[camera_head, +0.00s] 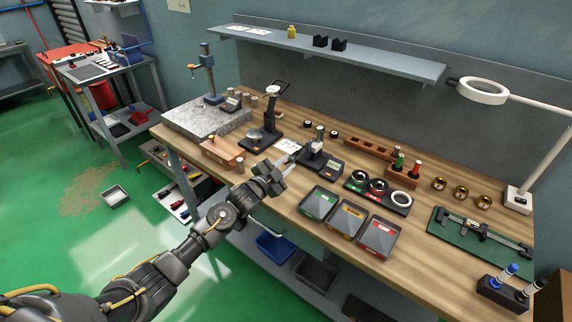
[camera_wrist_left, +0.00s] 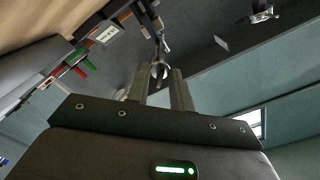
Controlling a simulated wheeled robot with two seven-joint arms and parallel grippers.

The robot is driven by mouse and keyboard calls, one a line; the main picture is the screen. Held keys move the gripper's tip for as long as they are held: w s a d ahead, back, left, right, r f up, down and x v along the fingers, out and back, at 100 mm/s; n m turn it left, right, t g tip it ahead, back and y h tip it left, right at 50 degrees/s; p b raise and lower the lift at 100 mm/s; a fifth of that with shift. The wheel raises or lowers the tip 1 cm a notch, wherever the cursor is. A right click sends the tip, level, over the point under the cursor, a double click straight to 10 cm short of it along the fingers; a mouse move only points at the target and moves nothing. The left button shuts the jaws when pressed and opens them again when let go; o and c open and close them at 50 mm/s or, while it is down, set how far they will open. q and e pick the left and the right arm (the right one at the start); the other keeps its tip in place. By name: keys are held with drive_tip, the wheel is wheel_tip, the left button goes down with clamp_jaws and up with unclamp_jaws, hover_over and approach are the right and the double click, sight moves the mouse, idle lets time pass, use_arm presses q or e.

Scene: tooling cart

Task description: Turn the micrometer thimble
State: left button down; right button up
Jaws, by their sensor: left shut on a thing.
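The micrometer (camera_head: 313,152) sits in a dark stand on the wooden bench, beside a small block with a display. Its silver thimble end points toward my left arm. My left gripper (camera_head: 287,163) reaches in over the bench's front edge and is shut on the thimble. In the left wrist view the two fingers of the left gripper (camera_wrist_left: 163,88) stand on either side of the round metal thimble (camera_wrist_left: 159,70). The micrometer frame (camera_wrist_left: 150,20) runs away beyond it. The thimble's scale marks cannot be read. My right gripper is not in view.
Green, yellow and red bins (camera_head: 346,217) stand at the front edge, right of my left gripper. A wooden block (camera_head: 222,152) and a dial gauge stand (camera_head: 262,138) are to its left. A tray with round gauges (camera_head: 378,190) lies to the right. A shelf (camera_head: 340,52) hangs behind.

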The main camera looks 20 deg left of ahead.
use_arm(q)
drive_tip(key=shift+f+n+p, duration=0.1)
drive_tip(key=shift+n+p, duration=1.1)
drive_tip(key=shift+n, duration=3.6)
drive_tip(key=c, duration=1.6)
unclamp_jaws()
drive_tip(key=shift+f, duration=0.1)
drive_tip(key=b+v, duration=0.2)
drive_tip(key=v, duration=0.9)
